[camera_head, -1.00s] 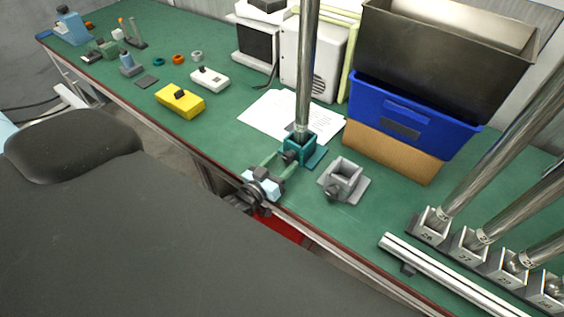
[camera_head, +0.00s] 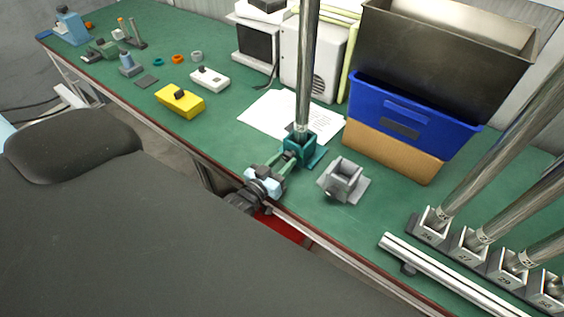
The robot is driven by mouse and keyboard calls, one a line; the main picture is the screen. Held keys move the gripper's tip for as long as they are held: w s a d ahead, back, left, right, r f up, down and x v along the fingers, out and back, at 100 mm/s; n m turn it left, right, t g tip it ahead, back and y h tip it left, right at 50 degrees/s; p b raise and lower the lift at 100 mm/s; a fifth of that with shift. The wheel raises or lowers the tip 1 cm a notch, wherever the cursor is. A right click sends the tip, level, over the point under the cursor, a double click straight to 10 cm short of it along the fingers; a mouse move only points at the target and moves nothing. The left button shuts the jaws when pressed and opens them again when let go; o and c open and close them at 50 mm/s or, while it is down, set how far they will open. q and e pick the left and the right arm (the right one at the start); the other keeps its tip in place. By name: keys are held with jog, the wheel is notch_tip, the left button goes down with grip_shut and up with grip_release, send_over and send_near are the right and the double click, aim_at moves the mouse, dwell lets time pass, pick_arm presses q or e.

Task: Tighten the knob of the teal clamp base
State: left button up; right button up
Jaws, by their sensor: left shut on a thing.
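The teal clamp base (camera_head: 309,155) stands on the green table with a tall metal tube (camera_head: 306,70) upright in it. My left gripper (camera_head: 285,161) reaches in from the table's front edge, its fingers at the front side of the teal base. It is shut on the knob there, which the fingers mostly hide. A grey clamp base (camera_head: 345,180) with its own knob stands empty to the right, apart from the gripper. My right gripper is not in view.
Labelled holders (camera_head: 466,250) with slanted tubes and a metal rail (camera_head: 440,275) lie at the right. A blue bin (camera_head: 405,118) and white paper (camera_head: 270,115) are behind the teal base. A yellow box (camera_head: 180,101) lies on the left.

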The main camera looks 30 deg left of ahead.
pick_arm(q)
jog(key=m, duration=0.6)
dwell(0.3)
jog(key=shift+m, duration=0.4)
jog(key=o, duration=1)
jog(key=shift+s, duration=0.1)
jog(key=shift+s+a, duration=0.15)
jog(key=shift+s, duration=1.75)
jog(key=shift+s+a, duration=0.1)
jog(key=shift+s, duration=1.8)
